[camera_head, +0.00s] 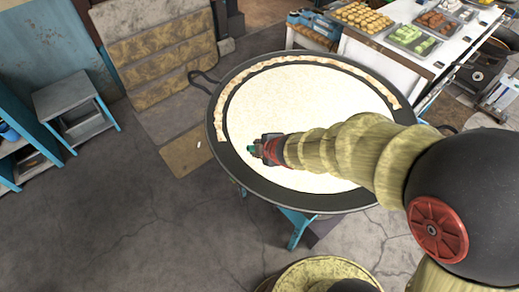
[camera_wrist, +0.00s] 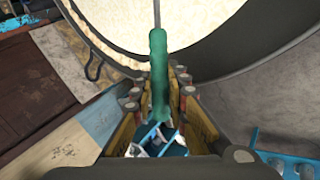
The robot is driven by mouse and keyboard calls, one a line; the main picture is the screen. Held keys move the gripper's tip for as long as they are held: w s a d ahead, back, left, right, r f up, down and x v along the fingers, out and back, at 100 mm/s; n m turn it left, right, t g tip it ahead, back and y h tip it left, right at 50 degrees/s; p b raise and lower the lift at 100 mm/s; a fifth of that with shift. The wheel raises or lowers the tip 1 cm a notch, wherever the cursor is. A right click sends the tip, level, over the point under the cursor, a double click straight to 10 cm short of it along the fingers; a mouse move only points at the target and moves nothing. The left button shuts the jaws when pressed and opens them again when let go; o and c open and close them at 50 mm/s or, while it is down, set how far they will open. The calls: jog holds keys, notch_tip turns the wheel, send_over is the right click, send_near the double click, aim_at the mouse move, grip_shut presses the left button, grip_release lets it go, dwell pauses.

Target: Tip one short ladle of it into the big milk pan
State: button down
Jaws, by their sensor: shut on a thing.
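The big milk pan (camera_head: 218,150) is a wide, dark, shallow pan filled with pale cream milk (camera_head: 290,105). A strip of browned skin lies along its left and far inner edge. In the head view my gripper (camera_head: 260,149) is above the left-front part of the pan. My gripper (camera_wrist: 158,90) is shut on the green handle of a ladle (camera_wrist: 157,50), which also shows as a small green bit (camera_head: 251,149) in the head view. In the wrist view a thin rod runs from the handle across the milk. The ladle's bowl is not visible.
A blue stand (camera_head: 297,232) supports the pan. A white table (camera_head: 400,62) with trays of sweets is at the back right. A small blue stool (camera_head: 72,100) stands at the left. The grey floor (camera_head: 150,220) at front left is clear.

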notch_tip(320, 180, down, 6)
jog(key=a+n+t+h+b, duration=0.1)
jog(key=h+b, duration=0.1)
jog(key=b, duration=1.6)
jog(key=shift+s+a+f+h+b, duration=0.2)
jog(key=shift+s+h+b, duration=0.1)
jog(key=shift+h+b, duration=0.1)
dwell(0.4)
